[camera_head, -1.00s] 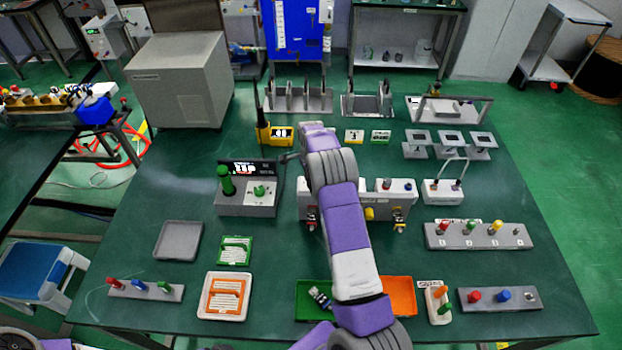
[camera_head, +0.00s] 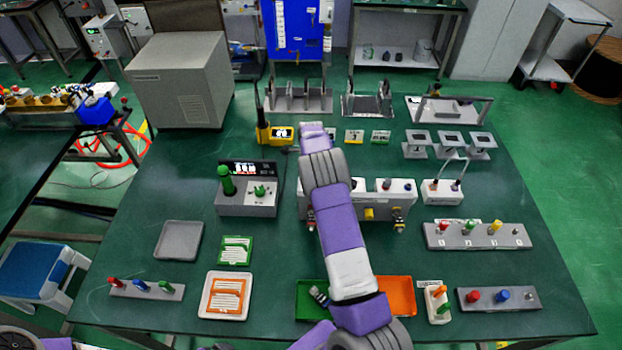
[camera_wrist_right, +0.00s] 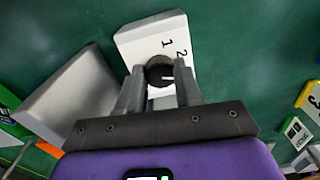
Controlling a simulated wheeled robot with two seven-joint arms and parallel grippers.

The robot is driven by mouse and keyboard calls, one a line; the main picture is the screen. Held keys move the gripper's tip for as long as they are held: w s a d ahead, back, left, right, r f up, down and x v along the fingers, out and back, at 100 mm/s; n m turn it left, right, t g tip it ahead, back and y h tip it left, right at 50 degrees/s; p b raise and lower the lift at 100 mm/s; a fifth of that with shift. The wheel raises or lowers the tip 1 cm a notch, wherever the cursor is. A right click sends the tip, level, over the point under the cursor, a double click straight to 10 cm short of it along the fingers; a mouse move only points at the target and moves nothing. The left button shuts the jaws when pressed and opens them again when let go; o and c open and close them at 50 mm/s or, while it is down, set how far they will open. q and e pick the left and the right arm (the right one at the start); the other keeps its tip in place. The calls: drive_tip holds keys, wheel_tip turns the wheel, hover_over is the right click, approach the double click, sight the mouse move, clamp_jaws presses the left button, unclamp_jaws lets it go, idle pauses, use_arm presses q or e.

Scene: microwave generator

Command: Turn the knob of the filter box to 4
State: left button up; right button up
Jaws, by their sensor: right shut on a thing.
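The filter box (camera_wrist_right: 135,38) is a white box in the right wrist view, with the printed numbers 1 and 2 showing beside its knob. The dark round knob (camera_wrist_right: 158,70) has a short white line on its face. My right gripper (camera_wrist_right: 158,80) has one finger on each side of the knob and is shut on it. Any further numbers are hidden behind the fingers. My left gripper is not in view.
A white unit (camera_head: 377,198) is partly behind the arm. Open table (camera_head: 130,235) lies at left.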

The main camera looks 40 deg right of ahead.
drive_tip(key=o, duration=1)
drive_tip(key=shift+o, duration=0.2)
wheel_tip(320, 180, up, 8)
drive_tip(key=shift+f+p, duration=0.2)
drive_tip(key=shift+p, duration=0.2)
